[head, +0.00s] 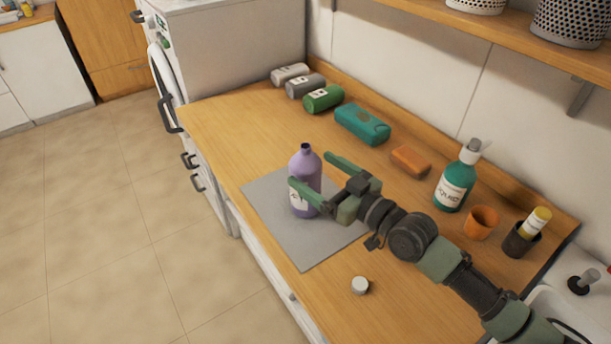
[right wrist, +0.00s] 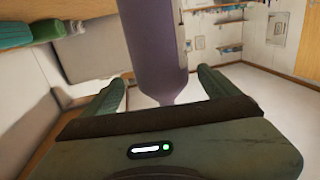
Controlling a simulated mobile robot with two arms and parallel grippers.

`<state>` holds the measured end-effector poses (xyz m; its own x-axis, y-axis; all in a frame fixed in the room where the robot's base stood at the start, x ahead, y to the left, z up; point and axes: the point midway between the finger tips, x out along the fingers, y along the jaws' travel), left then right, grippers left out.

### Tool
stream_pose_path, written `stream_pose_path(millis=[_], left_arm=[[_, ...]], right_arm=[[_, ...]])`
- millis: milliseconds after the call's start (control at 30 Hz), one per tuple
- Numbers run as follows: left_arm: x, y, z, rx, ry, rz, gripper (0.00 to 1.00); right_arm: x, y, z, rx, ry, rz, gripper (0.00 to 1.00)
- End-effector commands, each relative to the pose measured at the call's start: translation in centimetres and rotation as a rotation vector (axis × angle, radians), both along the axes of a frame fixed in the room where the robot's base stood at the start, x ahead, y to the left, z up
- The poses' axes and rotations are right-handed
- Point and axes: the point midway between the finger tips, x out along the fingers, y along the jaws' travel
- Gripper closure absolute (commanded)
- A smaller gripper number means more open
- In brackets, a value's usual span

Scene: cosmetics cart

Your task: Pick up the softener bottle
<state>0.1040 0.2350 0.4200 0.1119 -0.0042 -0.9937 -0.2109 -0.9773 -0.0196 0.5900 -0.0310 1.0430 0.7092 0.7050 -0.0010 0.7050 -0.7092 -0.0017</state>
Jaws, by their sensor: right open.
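The softener bottle (head: 306,172) is purple with a dark open neck and a pale label. It stands upright on a grey mat (head: 314,245) on the wooden counter. My right gripper (head: 317,171) is open, with its two green fingers reaching to either side of the bottle. In the right wrist view the purple bottle (right wrist: 158,50) shows in front of the palm, between the two fingers (right wrist: 162,88). I cannot tell whether a finger touches it. My left gripper is in neither view.
A white cap (head: 360,285) lies on the counter in front of the mat. A green liquid bottle (head: 455,182), an orange cup (head: 481,222) and a dark cup (head: 519,241) stand on the right. A teal pack (head: 362,124), an orange block (head: 410,161) and several rolled items lie along the back.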

Motion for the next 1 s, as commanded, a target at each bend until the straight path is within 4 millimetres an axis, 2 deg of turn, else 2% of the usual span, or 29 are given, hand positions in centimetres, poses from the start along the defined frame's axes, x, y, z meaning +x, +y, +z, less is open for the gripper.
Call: stream_pose_path(millis=[133,267,467,600,733,767,1000], left_arm=[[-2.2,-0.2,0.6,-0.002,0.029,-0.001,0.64],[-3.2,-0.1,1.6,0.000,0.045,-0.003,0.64],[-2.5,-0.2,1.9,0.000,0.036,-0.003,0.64],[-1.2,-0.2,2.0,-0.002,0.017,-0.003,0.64],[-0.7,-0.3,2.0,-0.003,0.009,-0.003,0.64],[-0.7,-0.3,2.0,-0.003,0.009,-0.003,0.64],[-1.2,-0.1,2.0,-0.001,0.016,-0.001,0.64]], right_arm=[[1.3,1.3,0.4,0.001,-0.001,0.001,0.10],[2.6,2.7,0.8,0.002,-0.001,0.001,0.10],[4.3,4.4,0.5,0.001,-0.001,0.001,0.10],[4.5,4.6,0.4,-0.001,-0.001,0.001,0.10],[4.5,4.6,0.3,-0.001,-0.001,0.001,0.10],[4.5,4.6,0.3,-0.001,-0.001,0.001,0.16],[4.5,4.6,0.3,-0.001,-0.001,0.000,0.83]])
